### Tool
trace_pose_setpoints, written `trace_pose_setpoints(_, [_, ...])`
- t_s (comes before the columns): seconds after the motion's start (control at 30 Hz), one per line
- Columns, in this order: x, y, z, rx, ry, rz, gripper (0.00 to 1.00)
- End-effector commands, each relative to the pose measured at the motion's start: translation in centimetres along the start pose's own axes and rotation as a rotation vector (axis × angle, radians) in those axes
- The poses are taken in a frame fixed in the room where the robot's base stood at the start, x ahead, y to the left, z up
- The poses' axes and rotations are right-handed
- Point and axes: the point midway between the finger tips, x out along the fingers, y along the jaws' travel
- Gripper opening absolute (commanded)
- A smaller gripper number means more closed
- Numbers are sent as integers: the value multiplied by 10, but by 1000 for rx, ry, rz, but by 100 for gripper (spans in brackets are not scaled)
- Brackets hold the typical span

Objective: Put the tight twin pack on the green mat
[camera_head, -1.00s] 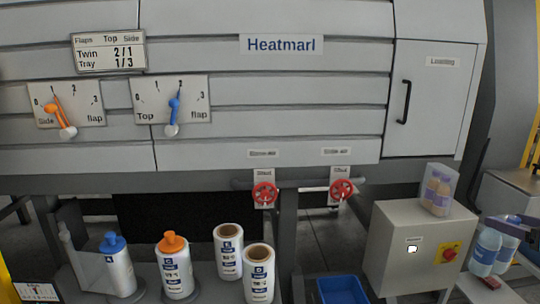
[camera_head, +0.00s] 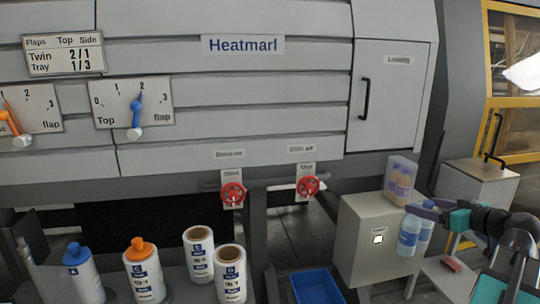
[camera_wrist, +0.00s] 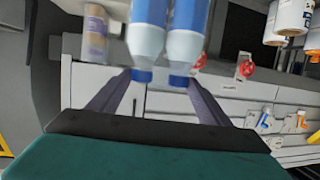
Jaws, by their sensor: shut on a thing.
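A twin pack of two pale-blue bottles (camera_head: 408,238) hangs upright in front of the right edge of a grey cabinet. My gripper (camera_head: 424,212), with purple fingers and a teal body, is shut around its upper part. In the wrist view the two bottles (camera_wrist: 148,38) show upside down, blue caps toward me, between my gripper's fingers (camera_wrist: 166,88). Film around them is hard to make out. Another pack, brownish bottles in loose-looking clear film (camera_head: 399,182), stands on the cabinet; it also shows in the wrist view (camera_wrist: 95,35). I cannot make out the green mat.
The grey cabinet (camera_head: 372,235) is close behind the held pack. A blue bin (camera_head: 317,286) is on the floor to its left. A small red object (camera_head: 452,263) lies on a low light surface to the right. Red valve wheels (camera_head: 308,187) stick out from the machine.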

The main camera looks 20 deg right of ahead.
Motion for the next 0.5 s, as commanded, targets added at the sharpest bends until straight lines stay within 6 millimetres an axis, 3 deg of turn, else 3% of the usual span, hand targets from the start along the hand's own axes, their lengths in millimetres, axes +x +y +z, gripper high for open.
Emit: trace_pose_setpoints(0.5, [102, -96, 24, -56, 2, -186, 10])
